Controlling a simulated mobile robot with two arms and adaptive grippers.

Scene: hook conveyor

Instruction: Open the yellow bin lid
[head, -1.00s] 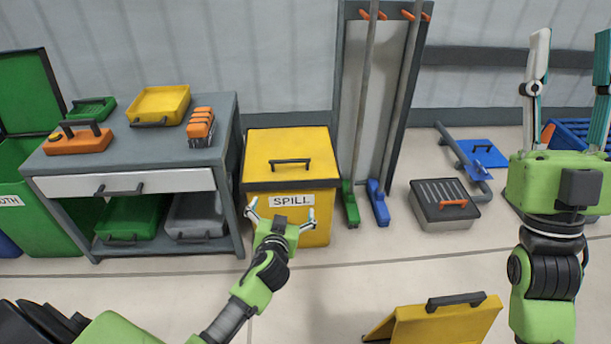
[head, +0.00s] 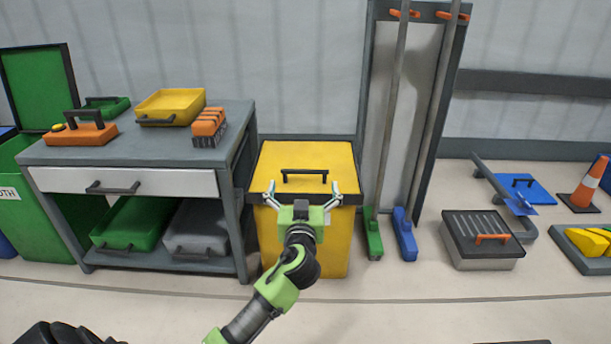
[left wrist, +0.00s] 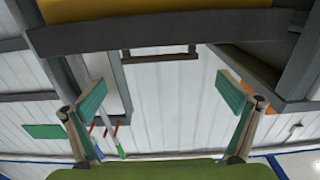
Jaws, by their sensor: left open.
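The yellow bin (head: 335,245) stands on the floor between the grey workbench and the tall rack. Its yellow lid (head: 306,157) is closed, with a dark edge and a dark bar handle (head: 304,174) on top. My left gripper (head: 303,188) is open and empty at the lid's front edge, its fingers spread to either side below the handle in the picture. It hides the bin's front label. In the left wrist view the lid (left wrist: 215,32) and handle (left wrist: 160,55) appear above my open fingers (left wrist: 162,93), apart from them. My right gripper is out of view.
The grey workbench (head: 150,140) with trays and an orange toolbox (head: 80,132) is left of the bin. A grey-lidded box (head: 482,240) sits farther right. Floor in front is clear.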

